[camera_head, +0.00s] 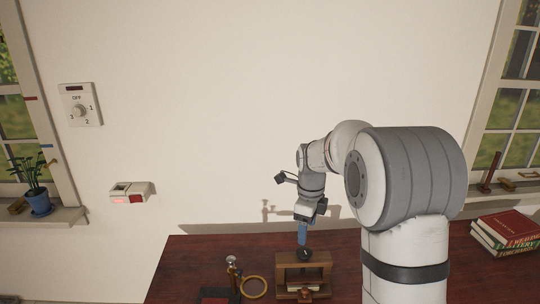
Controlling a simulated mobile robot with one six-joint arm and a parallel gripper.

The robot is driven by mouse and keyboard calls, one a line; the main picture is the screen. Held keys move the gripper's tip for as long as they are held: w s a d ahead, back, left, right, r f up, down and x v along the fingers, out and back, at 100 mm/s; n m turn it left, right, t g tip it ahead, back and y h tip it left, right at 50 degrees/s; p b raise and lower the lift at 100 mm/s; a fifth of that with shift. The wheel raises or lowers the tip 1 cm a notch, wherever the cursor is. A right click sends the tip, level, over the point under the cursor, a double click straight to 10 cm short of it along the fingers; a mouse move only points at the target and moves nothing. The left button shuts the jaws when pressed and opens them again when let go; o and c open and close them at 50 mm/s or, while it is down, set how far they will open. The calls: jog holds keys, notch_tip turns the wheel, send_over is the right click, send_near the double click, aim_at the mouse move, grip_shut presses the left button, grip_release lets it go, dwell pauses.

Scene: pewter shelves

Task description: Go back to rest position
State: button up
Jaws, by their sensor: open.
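My arm reaches from the right over a dark red-brown table (200,262). My gripper (304,222) points down above a small wooden stand (318,258) on the table. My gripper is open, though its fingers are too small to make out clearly. A blue upright piece (303,234) shows just under the gripper. A dark round piece (305,254) sits below it at the top of the stand. I cannot tell whether the gripper touches the blue piece.
A brass ring (254,287) and a slim metal-topped object (233,272) stand left of the wooden stand. Stacked books (507,232) lie at the right. A dial panel (80,105) and a small red-lit box (130,192) are on the wall. A potted plant (38,200) stands on the left sill.

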jog(key=s+r+n+t, duration=0.1)
jog(key=s+n, duration=1)
jog(key=s, duration=0.2)
jog(key=s+d+r+n+t, duration=0.1)
jog(key=s+r+n, duration=0.1)
jog(key=s+n, duration=1)
jog(key=shift+s+d+r+n+t, duration=0.15)
jog(key=shift+s+r+n+t, duration=0.15)
jog(key=shift+s, duration=0.85)
jog(key=shift+w+r, duration=0.1)
